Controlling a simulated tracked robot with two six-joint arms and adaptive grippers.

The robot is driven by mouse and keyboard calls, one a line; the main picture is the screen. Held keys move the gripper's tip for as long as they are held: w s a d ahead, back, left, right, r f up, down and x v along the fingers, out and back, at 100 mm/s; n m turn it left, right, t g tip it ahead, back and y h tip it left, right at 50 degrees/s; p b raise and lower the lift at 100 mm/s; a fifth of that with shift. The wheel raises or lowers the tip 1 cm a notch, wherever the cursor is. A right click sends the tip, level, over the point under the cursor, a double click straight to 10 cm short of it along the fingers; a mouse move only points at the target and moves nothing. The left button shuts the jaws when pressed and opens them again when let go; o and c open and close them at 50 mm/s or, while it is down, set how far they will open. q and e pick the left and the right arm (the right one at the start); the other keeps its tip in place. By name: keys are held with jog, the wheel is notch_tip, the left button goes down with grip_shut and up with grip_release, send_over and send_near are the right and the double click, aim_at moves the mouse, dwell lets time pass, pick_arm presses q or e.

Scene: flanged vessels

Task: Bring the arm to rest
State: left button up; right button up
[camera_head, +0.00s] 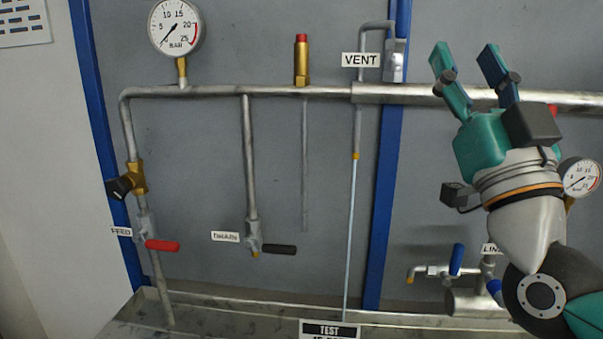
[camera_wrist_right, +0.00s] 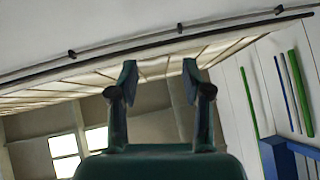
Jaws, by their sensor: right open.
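My right gripper (camera_head: 468,75) is raised at the right of the head view, in front of the horizontal steel pipe. Its two teal fingers point up and stand apart, with nothing between them. In the right wrist view the same gripper (camera_wrist_right: 160,85) shows open and empty against the ceiling and far wall. My right arm (camera_head: 530,220) comes up from the lower right and hides part of the panel and pipework behind it. My left gripper is in neither view.
The pipe (camera_head: 220,91) carries a pressure gauge (camera_head: 176,27) and a red-topped brass valve (camera_head: 301,60). Red (camera_head: 162,245) and black (camera_head: 279,249) valve handles sit lower left. A second gauge (camera_head: 580,178) stands close beside my right arm. A blue post (camera_head: 391,170) stands left of the arm.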

jog(key=w+f+n+g+h+p, duration=0.1)
jog(key=w+f+g, duration=0.2)
jog(key=w+f, duration=0.65)
jog(key=w+f+g+p, duration=0.25)
jog(key=w+f, duration=0.35)
jog(key=f, duration=0.7)
notch_tip(320, 180, down, 25)
jog(key=d+g, duration=0.1)
jog(key=g, duration=0.6)
jog(key=s+a+f+m+g+p, duration=0.1)
jog(key=s+f+g, duration=0.2)
jog(key=s+f, duration=0.55)
jog(key=s+a+f+m+g+p, duration=0.1)
jog(key=s+f+g, duration=0.3)
jog(key=f, duration=1)
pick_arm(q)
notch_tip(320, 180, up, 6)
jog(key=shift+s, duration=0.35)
pick_arm(e)
jog(key=s+a+f+m+g+y, duration=0.1)
jog(key=s+a+f+g, duration=0.1)
jog(key=s, duration=0.7)
jog(key=s+a+f+m+g+y, duration=0.1)
jog(key=s+f+g, duration=0.3)
jog(key=s, duration=0.6)
jog(key=shift+s+a+f+m+g+y, duration=0.35)
jog(key=shift+a+f, duration=0.2)
jog(key=shift+a, duration=0.1)
